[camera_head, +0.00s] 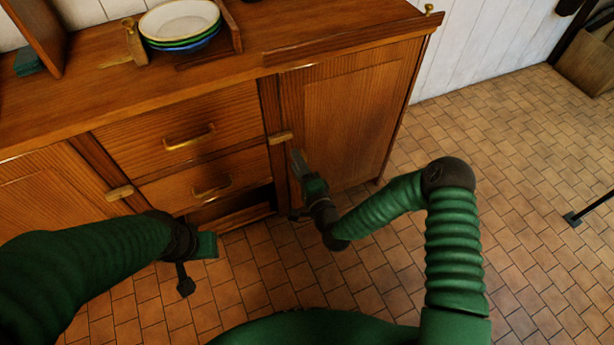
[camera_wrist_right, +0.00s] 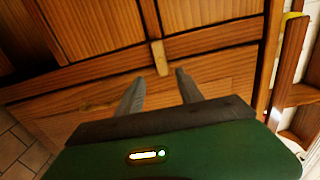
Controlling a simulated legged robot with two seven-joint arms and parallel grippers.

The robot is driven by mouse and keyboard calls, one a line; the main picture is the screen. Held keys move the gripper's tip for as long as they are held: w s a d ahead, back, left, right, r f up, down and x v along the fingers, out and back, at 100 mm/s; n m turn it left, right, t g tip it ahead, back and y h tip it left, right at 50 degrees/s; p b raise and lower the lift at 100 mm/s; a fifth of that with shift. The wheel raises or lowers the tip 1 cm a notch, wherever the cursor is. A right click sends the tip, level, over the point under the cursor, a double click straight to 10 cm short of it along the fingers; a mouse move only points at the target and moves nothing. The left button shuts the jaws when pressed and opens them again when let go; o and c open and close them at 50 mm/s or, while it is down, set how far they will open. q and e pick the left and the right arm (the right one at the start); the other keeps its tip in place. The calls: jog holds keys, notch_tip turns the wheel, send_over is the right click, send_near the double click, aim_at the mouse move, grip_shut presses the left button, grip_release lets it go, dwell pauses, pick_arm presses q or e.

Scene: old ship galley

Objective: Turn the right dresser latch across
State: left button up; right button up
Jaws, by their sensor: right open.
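The right dresser latch (camera_head: 281,137) is a small light wooden bar on the upright between the drawers and the right door (camera_head: 345,125). It lies nearly level in the head view, its right end towards the door. My right gripper (camera_head: 298,160) is just below and right of it, open and empty. In the right wrist view the latch (camera_wrist_right: 160,58) shows just beyond the gap between the open fingertips (camera_wrist_right: 157,87), apparently not touched. My left gripper (camera_head: 195,262) is low in front of the drawers, partly hidden by its own wrist; its jaws are unclear.
A similar left latch (camera_head: 119,192) sits beside the left door (camera_head: 45,190). Two drawers with brass handles (camera_head: 190,138) lie between the doors, above an open slot (camera_head: 230,205). Stacked plates (camera_head: 180,20) stand on the dresser top. The tiled floor (camera_head: 510,170) at right is mostly clear.

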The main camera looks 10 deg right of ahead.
jog(key=p+v, duration=0.1)
jog(key=v, duration=0.7)
